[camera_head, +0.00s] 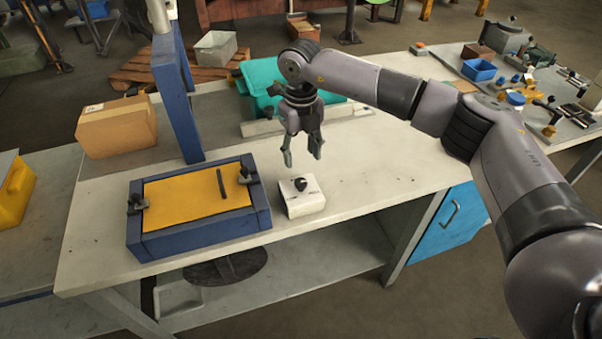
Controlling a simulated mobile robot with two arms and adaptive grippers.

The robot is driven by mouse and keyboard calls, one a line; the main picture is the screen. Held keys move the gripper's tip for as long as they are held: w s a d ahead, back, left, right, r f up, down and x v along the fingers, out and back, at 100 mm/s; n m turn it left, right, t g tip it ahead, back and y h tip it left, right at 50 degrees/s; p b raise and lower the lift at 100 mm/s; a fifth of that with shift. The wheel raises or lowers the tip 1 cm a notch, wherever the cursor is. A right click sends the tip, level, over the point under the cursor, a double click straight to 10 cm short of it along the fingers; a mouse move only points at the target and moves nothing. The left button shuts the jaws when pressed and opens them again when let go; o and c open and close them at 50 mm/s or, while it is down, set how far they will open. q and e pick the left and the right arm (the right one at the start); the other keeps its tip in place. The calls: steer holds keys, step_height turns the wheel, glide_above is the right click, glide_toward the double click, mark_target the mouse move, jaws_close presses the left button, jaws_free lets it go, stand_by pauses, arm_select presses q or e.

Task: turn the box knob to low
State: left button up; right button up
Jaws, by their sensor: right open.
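A small white box (303,201) sits on the pale workbench, with a black round knob (300,184) on its top face. The knob's setting marks are too small to read. My right gripper (302,159) points down above and slightly behind the box, with its fingers apart and nothing between them. It does not appear to touch the knob. My right arm comes in from the right side. My left gripper is not in view.
A blue-framed fixture (250,222) with a yellow plate (190,198) and black clamps stands left of the box. A blue post (178,110) rises behind it. A teal case (262,75) lies behind the gripper. The bench (375,165) right of the box is clear.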

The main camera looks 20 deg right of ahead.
mark_target(301, 181)
step_height(301, 181, down, 9)
steer(key=shift+f+p, duration=0.1)
steer(key=shift+p, duration=0.9)
steer(key=shift+c, duration=0.4)
jaws_close()
